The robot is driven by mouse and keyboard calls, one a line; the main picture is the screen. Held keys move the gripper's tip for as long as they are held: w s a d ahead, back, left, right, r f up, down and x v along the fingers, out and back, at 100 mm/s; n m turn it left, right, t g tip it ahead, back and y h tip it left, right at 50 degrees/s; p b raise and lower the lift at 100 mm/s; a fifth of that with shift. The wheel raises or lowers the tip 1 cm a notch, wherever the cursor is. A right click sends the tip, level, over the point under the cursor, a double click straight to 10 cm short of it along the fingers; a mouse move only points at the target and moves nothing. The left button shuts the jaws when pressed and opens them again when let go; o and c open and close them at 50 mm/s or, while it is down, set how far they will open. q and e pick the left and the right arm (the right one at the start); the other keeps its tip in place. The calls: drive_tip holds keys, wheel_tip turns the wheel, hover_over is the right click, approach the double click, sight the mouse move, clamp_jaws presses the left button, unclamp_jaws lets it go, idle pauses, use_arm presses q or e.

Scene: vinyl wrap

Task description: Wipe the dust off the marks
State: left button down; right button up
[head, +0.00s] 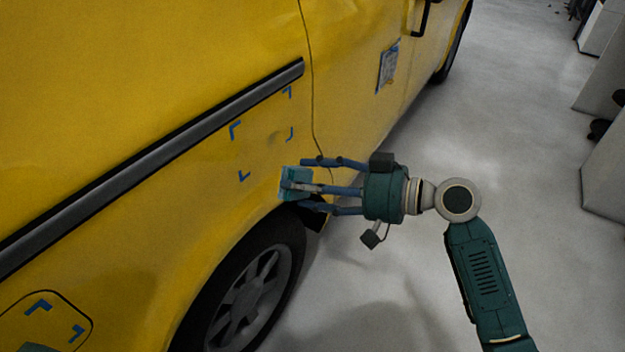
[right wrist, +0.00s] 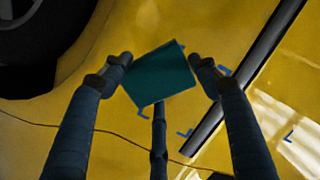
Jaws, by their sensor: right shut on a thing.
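My right gripper (head: 303,186) is shut on a flat teal pad (head: 296,178), held close to the side of the yellow van (head: 190,90). In the right wrist view the pad (right wrist: 160,76) sits between the fingertips; whether it touches the van I cannot tell. Blue corner marks (head: 235,130) frame a patch of panel up and left of the pad, below the dark trim strip. Blue corner marks also show in the right wrist view (right wrist: 185,133). More blue corners (head: 40,304) are at the lower left. Dust is hard to make out. My left gripper is out of view.
The van's wheel (head: 255,295) is just below the pad. A dark trim strip (head: 160,155) runs along the panel. A printed sheet (head: 388,67) is on the van farther along. Grey floor (head: 440,130) is clear to the right, with pale cabinets (head: 605,160) at the edge.

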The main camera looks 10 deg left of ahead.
sight(312, 168)
drive_tip(key=w, duration=0.1)
drive_tip(key=w+r+t+y, duration=0.1)
drive_tip(key=w, duration=0.1)
drive_tip(key=shift+w+d+r+m+b, duration=0.15)
drive_tip(key=shift+m+b, duration=0.25)
drive_tip(key=shift+w+r+t, duration=0.15)
drive_tip(key=shift+w+t, duration=0.15)
drive_tip(key=shift+t, duration=0.1)
drive_tip(key=shift+x, duration=1.55)
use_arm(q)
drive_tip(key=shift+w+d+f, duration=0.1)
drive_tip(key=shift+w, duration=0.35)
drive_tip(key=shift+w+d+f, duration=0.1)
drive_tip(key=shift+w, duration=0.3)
use_arm(e)
drive_tip(key=shift+w+a+r, duration=0.1)
drive_tip(key=shift+w+a, duration=0.15)
drive_tip(key=shift+a, duration=0.4)
drive_tip(key=shift+w+a+r, duration=0.1)
drive_tip(key=shift+w+a, duration=0.2)
drive_tip(key=shift+a, duration=0.3)
use_arm(q)
drive_tip(key=shift+b, duration=0.3)
use_arm(e)
drive_tip(key=shift+a, duration=0.15)
